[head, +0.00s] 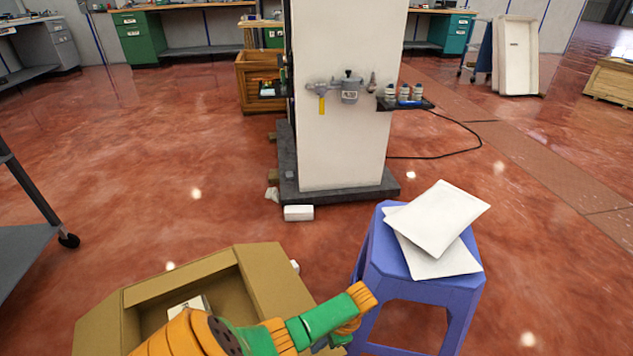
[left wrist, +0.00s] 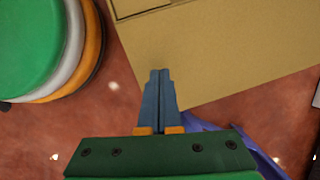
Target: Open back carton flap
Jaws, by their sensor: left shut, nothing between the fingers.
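The brown cardboard carton (head: 112,318) stands at the lower left of the head view. Its top is at least partly open, and the back flap (head: 185,275) and the right flap (head: 275,284) show. A small white item (head: 190,304) lies inside. My left arm crosses the front of the carton and hides part of it. My left gripper (head: 334,342) is only partly visible, beside the carton's right side. In the left wrist view, the left gripper (left wrist: 160,75) is shut and empty, its fingertips over the edge of a cardboard panel (left wrist: 220,50); contact cannot be told. My right gripper is out of view.
A blue stool (head: 375,262) with two white sheets or pads (head: 437,220) stands close to the carton's right. A white column (head: 345,130) with tools on it stands behind. A small white block (head: 298,213) lies at its base. Open red floor lies left of the column.

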